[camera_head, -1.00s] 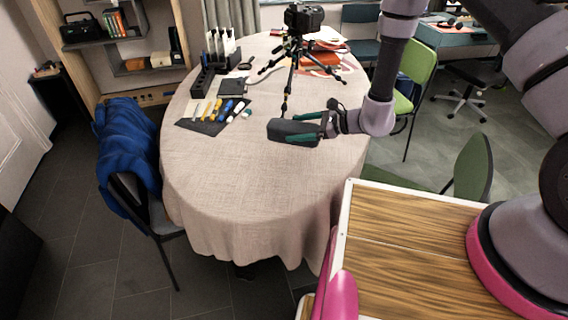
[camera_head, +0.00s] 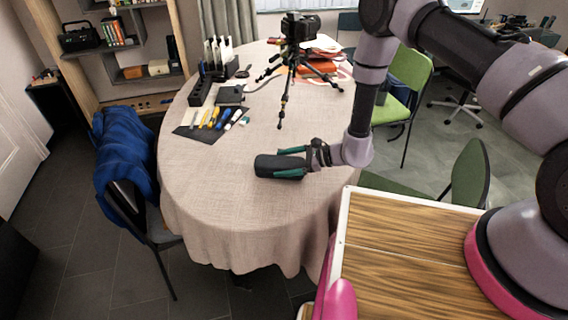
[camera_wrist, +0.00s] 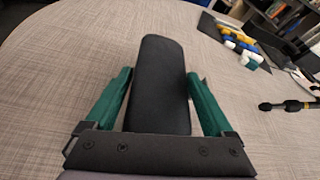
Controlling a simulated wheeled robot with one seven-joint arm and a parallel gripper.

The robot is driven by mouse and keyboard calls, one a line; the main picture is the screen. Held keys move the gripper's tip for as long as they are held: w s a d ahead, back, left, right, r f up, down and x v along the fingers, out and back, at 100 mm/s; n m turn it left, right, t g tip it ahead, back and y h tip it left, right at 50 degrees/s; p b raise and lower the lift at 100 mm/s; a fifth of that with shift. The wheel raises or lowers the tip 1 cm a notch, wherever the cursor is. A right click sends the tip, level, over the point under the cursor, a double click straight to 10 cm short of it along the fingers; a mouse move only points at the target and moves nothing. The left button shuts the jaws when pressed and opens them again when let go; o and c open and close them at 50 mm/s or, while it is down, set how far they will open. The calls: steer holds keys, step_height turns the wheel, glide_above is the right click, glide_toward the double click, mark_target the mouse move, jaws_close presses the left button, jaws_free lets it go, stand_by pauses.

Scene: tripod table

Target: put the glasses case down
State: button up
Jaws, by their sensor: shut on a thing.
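The glasses case is a dark, rounded, elongated box (camera_head: 264,166) over the near part of the oval table (camera_head: 205,225). My gripper (camera_head: 283,162) has its green fingers on both sides of the case and is shut on it. In the wrist view the case (camera_wrist: 160,85) points away from my gripper (camera_wrist: 158,76), with its far end sticking out past the fingertips. The case is low over the cloth; I cannot tell whether it touches. Its rear end is hidden behind the gripper body.
A camera on a tripod (camera_head: 290,62) stands farther back. A dark mat with several pens (camera_head: 212,120) and a black organizer (camera_head: 207,85) lie at the left. A chair with a blue jacket (camera_head: 125,160) is at the left edge. The cloth around the case is clear.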

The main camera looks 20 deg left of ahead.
steer(key=o, duration=1.3)
steer(key=shift+f, duration=0.1)
steer(key=shift+d, duration=0.1)
steer(key=v, duration=1.2)
steer(key=w+d+r+n+g+h, duration=0.1)
steer(key=d+r+n, duration=0.2)
steer(key=r, duration=1.1)
steer(key=d+r+n+g+h, duration=0.15)
steer(key=d+r+n, duration=0.25)
steer(key=r, duration=0.9)
steer(key=s+d+r+n+t+h, duration=0.1)
steer(key=s+d+r+t+h, duration=0.2)
steer(key=d+r, duration=0.4)
steer(key=s+d+r+n+t+h, duration=0.1)
steer(key=s+d+r+t+h, duration=0.2)
steer(key=d+r, duration=0.5)
steer(key=s+d+r+n+t+h, duration=0.1)
steer(key=s+d+r+t+h, duration=0.2)
steer(key=s+d+r, duration=0.3)
steer(key=shift+s+d+r+t, duration=0.1)
steer(key=shift+d+r+t, duration=0.2)
steer(key=shift+d, duration=0.35)
steer(key=shift+s+d+r+t, duration=0.1)
steer(key=shift+d+r+t, duration=0.15)
steer(key=shift+d, duration=0.35)
steer(key=shift+s+d+r+t, duration=0.15)
steer(key=shift+d+t, duration=0.15)
steer(key=shift+d, duration=0.35)
